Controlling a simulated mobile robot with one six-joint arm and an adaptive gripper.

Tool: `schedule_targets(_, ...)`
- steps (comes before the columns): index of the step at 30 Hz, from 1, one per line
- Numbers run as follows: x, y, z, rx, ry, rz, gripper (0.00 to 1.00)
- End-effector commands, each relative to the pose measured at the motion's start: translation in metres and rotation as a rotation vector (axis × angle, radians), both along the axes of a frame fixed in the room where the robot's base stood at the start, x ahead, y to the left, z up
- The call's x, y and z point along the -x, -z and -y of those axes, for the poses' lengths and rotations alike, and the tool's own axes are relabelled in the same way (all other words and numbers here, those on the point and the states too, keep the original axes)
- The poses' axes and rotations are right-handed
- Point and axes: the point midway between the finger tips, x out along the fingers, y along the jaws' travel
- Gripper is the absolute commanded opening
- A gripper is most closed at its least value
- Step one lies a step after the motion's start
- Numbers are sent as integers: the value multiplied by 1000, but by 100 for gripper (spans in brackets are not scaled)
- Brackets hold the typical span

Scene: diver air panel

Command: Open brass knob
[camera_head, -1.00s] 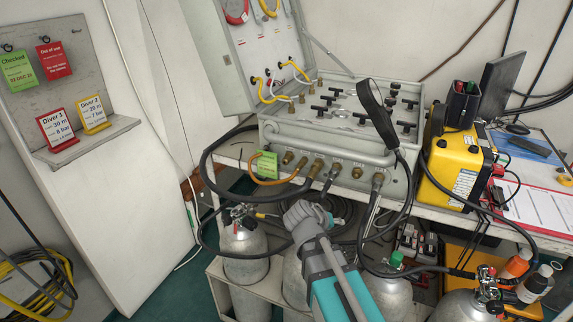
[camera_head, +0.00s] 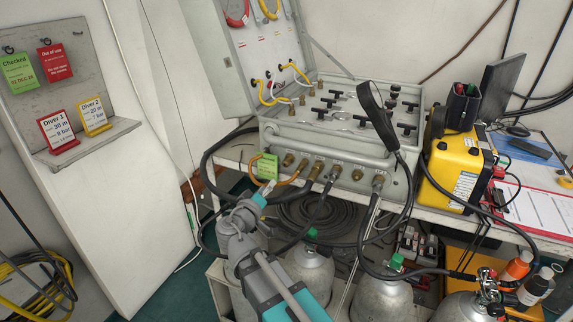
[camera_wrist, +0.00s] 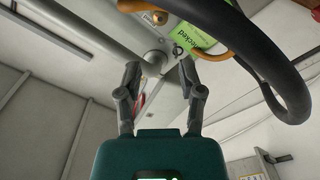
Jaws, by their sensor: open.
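Several brass fittings line the front of the grey air panel case (camera_head: 340,150). A bare brass one (camera_head: 288,159) sits near its left end; I cannot tell which one is the brass knob. In the wrist view, a brass fitting (camera_wrist: 160,18) shows at the top, beyond my fingertips. The fingers are small and partly hidden in the head view.
A thick black hose (camera_wrist: 288,95) curves close on the right in the wrist view. Grey gas cylinders (camera_head: 305,270) stand under the bench. A magnifier (camera_head: 377,114) rises before the panel. A yellow case (camera_head: 457,170) stands at right.

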Motion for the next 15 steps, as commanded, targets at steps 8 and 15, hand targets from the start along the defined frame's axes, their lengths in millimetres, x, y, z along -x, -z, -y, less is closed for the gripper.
schedule_targets(8, -2, 0, 1, 0, 1, -1, 49)
schedule_targets(15, -17, 0, 5, -1, 2, -2, 49)
